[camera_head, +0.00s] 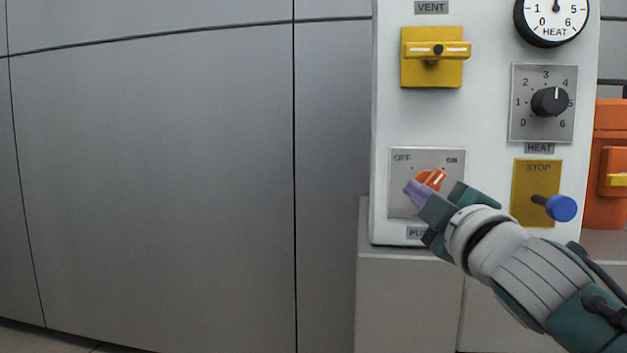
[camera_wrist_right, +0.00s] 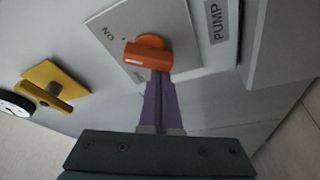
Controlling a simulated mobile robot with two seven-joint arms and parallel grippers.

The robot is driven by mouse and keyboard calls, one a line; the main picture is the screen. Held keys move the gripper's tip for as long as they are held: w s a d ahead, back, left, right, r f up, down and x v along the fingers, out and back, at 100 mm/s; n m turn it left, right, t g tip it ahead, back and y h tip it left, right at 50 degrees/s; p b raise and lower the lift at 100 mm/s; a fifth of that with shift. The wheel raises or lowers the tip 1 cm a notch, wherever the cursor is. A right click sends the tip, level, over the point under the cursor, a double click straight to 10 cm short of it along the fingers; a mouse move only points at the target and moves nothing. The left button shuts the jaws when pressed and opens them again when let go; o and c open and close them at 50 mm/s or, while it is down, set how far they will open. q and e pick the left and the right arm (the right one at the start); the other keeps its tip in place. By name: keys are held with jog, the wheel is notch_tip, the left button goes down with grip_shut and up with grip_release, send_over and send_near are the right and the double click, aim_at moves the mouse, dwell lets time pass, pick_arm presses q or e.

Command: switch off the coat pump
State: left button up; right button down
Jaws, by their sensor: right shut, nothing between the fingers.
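The pump switch is an orange rotary knob (camera_head: 436,179) on a grey plate marked OFF at upper left and ON at upper right. Its white mark points up and right, toward ON. The knob (camera_wrist_right: 148,53) also shows in the right wrist view, beside the PUMP label (camera_wrist_right: 217,22). My right gripper (camera_head: 413,191) is shut and empty, its purple fingertips at the lower left of the knob. In the wrist view the shut fingertips (camera_wrist_right: 158,84) meet the knob's edge; I cannot tell whether they touch it. My left gripper is out of view.
Above is a yellow VENT switch (camera_head: 435,50). To the right are a black HEAT dial (camera_head: 548,102), a gauge (camera_head: 553,14) and a blue-tipped STOP lever (camera_head: 561,208), close to my right arm. An orange box (camera_head: 609,140) stands at far right. Left is bare grey wall (camera_head: 170,170).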

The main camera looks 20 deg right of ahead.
jog(key=shift+s+d+f+n+g+p, duration=0.25)
jog(key=shift+n+g+p, duration=0.55)
jog(key=shift+n+p, duration=1.65)
jog(key=shift+s+d+f+n+g+p, duration=0.1)
jog(key=shift+d+f+n+g+p, duration=0.45)
jog(key=shift+n+p, duration=1.9)
jog(key=shift+s+d+r+n+g+p, duration=0.15)
jog(key=shift+n+g+p, duration=0.9)
jog(key=shift+n+p, duration=1.4)
jog(key=shift+f+m+p, duration=0.1)
jog(key=shift+m+p, duration=0.35)
jog(key=shift+p, duration=0.1)
jog(key=shift+f, duration=0.1)
